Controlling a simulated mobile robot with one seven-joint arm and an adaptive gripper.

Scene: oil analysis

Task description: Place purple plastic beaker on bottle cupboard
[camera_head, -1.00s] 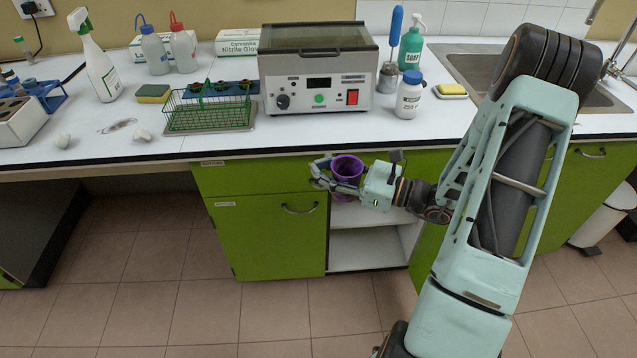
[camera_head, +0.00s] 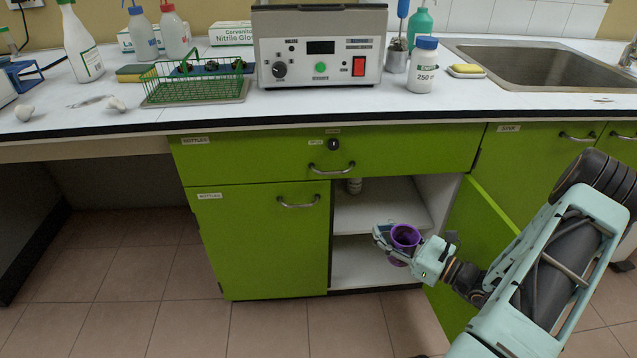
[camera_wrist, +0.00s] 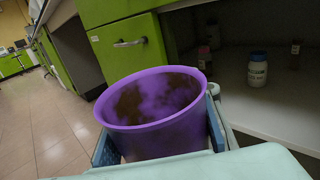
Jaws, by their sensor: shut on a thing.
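My gripper (camera_head: 401,244) is shut on the purple plastic beaker (camera_head: 405,238) and holds it upright in front of the open cupboard. The beaker also fills the middle of the wrist view (camera_wrist: 160,115), open end up, with a finger on either side. The bottle cupboard (camera_head: 345,258) is green outside and white inside. Its right door (camera_head: 470,255) stands open and its left door, labelled "BOTTLES" (camera_head: 258,245), is shut. The white shelf (camera_head: 375,212) inside shows behind the beaker. In the wrist view, a white bottle with a blue cap (camera_wrist: 257,70) stands inside the cupboard.
The closed drawer (camera_head: 400,155) and the white worktop (camera_head: 200,110) are above the opening. The open door is close to the right of my gripper. The front of the shelf looks clear. Small dark bottles (camera_wrist: 295,52) stand deeper inside.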

